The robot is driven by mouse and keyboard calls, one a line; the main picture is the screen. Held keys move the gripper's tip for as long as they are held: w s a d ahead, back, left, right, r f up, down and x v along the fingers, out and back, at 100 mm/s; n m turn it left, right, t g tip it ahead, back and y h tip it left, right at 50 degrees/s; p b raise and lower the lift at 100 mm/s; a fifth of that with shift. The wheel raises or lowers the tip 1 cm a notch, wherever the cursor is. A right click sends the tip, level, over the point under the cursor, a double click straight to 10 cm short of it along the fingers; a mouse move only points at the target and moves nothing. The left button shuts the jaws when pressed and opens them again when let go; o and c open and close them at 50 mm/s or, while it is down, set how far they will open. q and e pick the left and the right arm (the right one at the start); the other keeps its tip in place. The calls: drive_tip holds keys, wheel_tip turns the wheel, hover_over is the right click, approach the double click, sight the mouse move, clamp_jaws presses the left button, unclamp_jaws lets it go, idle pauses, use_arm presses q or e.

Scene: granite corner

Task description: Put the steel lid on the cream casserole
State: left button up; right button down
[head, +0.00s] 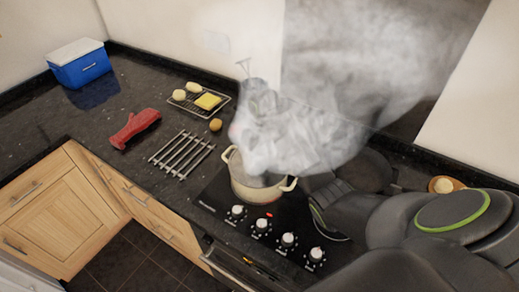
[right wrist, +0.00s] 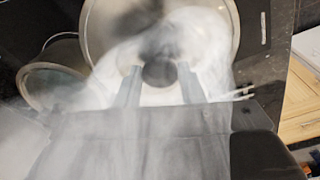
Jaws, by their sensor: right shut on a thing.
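The cream casserole (head: 262,188) stands on the black hob, with two side handles. Thick steam hides most of its opening. My right arm comes in from the right, and its gripper is hidden behind the arm there. A thin curved metal edge, probably the steel lid (head: 338,236), shows under it, right of the casserole. In the right wrist view the round lid (right wrist: 235,28) fills the top middle. My right gripper (right wrist: 160,82) is shut on its dark knob (right wrist: 158,73). Steam blurs this view. My left gripper is not in view.
Left of the hob lie a metal bar trivet (head: 181,154), a red oven mitt (head: 135,128) and a wire rack (head: 215,106) with food. A blue cooler (head: 80,67) stands at the back left. Control knobs (head: 261,227) line the hob front. Steam covers the area behind the casserole.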

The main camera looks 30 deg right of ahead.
drive_tip(key=shift+c, duration=2)
unclamp_jaws()
drive_tip(key=shift+r, duration=3.5)
